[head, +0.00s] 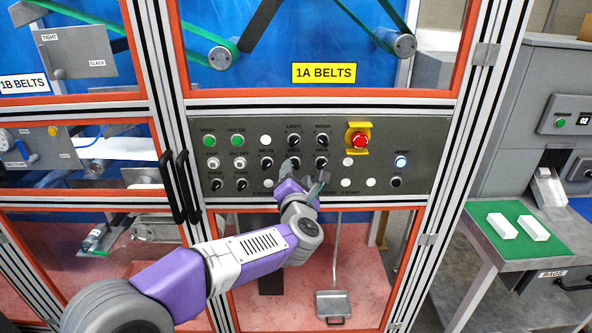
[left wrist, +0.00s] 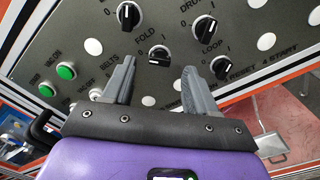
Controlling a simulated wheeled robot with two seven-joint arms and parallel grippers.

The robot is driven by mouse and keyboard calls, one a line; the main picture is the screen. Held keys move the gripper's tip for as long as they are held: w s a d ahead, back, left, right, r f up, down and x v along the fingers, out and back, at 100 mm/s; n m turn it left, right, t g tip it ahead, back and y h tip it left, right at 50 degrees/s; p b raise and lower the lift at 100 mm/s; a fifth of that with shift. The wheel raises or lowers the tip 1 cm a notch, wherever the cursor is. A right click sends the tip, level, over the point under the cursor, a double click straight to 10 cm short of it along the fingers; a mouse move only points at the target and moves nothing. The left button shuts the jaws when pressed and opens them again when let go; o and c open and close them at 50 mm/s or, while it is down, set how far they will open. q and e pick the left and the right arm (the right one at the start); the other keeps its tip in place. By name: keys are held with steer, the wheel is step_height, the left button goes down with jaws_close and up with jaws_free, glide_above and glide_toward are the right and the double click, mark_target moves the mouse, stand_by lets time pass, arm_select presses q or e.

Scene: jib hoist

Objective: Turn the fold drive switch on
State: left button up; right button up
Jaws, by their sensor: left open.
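The fold drive switch is a black rotary knob on the grey control panel (head: 420,150). In the left wrist view the fold switch (left wrist: 159,54) sits under the label FOLD, between and just beyond my two fingertips. My left gripper (left wrist: 159,70) is open with nothing between its fingers. In the head view my left gripper (head: 306,175) is in front of the lower middle of the panel and partly covers the knobs there. I cannot tell whether a finger touches the fold switch. My right gripper is not in view.
The loop knob (left wrist: 220,67) is close by the right finger. Other knobs, green buttons (left wrist: 66,71) and white caps surround them. A red emergency button (head: 360,140) is on the panel's right. Black door handles (head: 180,187) stand out at the left.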

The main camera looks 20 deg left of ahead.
mark_target(296, 165)
arm_select(q)
steer(key=shift+x, duration=2)
steer(key=c, duration=1.1)
steer(key=shift+o, duration=0.2)
